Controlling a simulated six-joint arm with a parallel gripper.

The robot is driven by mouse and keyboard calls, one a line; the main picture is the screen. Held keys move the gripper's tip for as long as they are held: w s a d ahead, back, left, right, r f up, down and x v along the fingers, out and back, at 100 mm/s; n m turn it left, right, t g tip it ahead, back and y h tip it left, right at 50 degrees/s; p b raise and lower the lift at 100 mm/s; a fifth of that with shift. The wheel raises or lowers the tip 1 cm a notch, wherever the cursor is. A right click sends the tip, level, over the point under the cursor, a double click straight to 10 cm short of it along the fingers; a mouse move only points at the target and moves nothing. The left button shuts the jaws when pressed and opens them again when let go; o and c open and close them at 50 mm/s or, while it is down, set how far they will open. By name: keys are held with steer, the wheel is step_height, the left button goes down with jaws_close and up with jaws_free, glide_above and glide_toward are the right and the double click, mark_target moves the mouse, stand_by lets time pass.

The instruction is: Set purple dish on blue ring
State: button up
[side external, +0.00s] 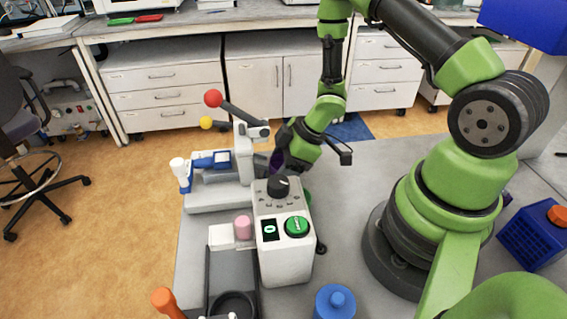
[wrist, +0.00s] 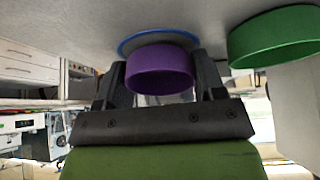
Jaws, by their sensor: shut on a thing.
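The purple dish (wrist: 160,72) is between the two fingers of my gripper (wrist: 163,80) in the wrist view, and the gripper is shut on it. In the side view a dark purple sliver of the dish (side external: 277,161) shows beside my gripper (side external: 283,158), behind the white machine. The blue ring (wrist: 158,36) lies flat on the grey surface, just beyond the dish in the wrist view. The dish covers part of the ring. I cannot tell whether the dish touches the surface. The ring is hidden in the side view.
A green dish (wrist: 278,38) stands on the surface right of the ring in the wrist view. In the side view, a white machine (side external: 285,250) with a black knob and green button stands in front of my gripper. A lever press (side external: 243,150) stands to its left.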

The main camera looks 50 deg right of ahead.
steer(key=shift+f, duration=0.75)
steer(key=o, duration=1.4)
steer(key=shift+c, duration=0.2)
steer(key=shift+r, duration=0.1)
steer(key=shift+c, duration=0.3)
steer(key=shift+r, duration=0.5)
steer(key=shift+c, duration=0.6)
steer(key=o, duration=0.3)
steer(key=shift+r, duration=3.7)
